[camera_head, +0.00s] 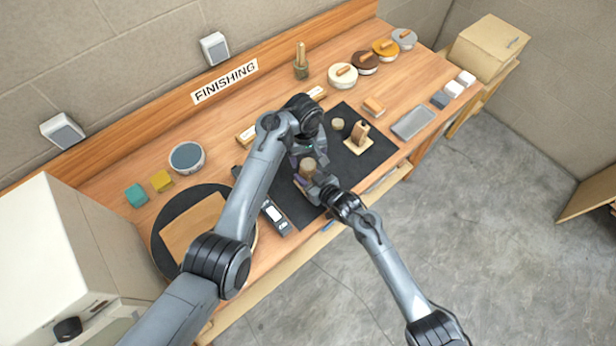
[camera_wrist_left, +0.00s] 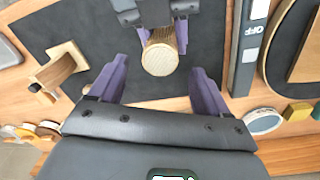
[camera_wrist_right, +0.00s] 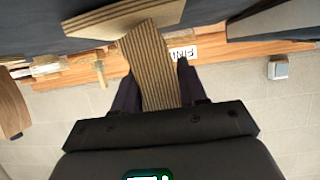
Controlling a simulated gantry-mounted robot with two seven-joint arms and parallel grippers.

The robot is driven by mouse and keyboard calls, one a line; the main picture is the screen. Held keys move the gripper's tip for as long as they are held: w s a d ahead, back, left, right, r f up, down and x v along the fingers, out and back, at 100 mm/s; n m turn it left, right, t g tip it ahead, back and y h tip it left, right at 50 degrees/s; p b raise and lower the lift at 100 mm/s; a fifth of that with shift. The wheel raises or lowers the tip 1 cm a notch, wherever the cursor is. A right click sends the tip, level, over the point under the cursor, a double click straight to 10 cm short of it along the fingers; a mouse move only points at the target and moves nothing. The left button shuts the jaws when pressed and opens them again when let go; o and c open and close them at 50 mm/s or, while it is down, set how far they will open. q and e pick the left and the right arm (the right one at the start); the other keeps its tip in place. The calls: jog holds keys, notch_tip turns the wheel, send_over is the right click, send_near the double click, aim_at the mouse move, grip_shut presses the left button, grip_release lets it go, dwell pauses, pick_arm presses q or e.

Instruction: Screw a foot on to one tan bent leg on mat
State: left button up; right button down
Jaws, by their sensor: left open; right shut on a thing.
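A tan bent leg of striped laminated wood (camera_wrist_right: 150,70) is between the fingers of my right gripper (camera_wrist_right: 160,98), which is shut on it. Its flat plate shows at the top of the right wrist view. In the left wrist view a round tan end (camera_wrist_left: 160,55) points at my left gripper (camera_wrist_left: 163,85). I cannot tell whether this end is a foot or the leg itself. My left gripper is open, its purple fingers apart on either side of that end. A second tan bent leg (camera_head: 358,140) stands on the black mat (camera_head: 378,152). A small round tan piece (camera_head: 337,124) lies beside it.
A black device marked OFF (camera_wrist_left: 243,50) lies left of the mat, beside a round black turntable (camera_head: 165,222). A grey tray (camera_head: 413,122), a wooden block (camera_head: 373,106) and several round tins stand to the right and back. My left arm covers part of the bench.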

pick_arm(q)
notch_tip(320, 180, up, 9)
jog(key=shift+s+a, duration=0.15)
jog(key=shift+a, duration=0.05)
pick_arm(e)
jog(key=shift+s+f, duration=0.1)
jog(key=shift+f, duration=0.1)
jog(key=c, duration=0.5)
grip_release()
jog(key=shift+d, duration=0.1)
jog(key=shift+c, duration=0.2)
jog(key=shift+r, duration=0.15)
pick_arm(q)
jog(key=shift+r+p, duration=0.35)
jog(key=shift+p, duration=0.05)
pick_arm(e)
jog(key=shift+v, duration=5.35)
jog(key=shift+r, duration=0.1)
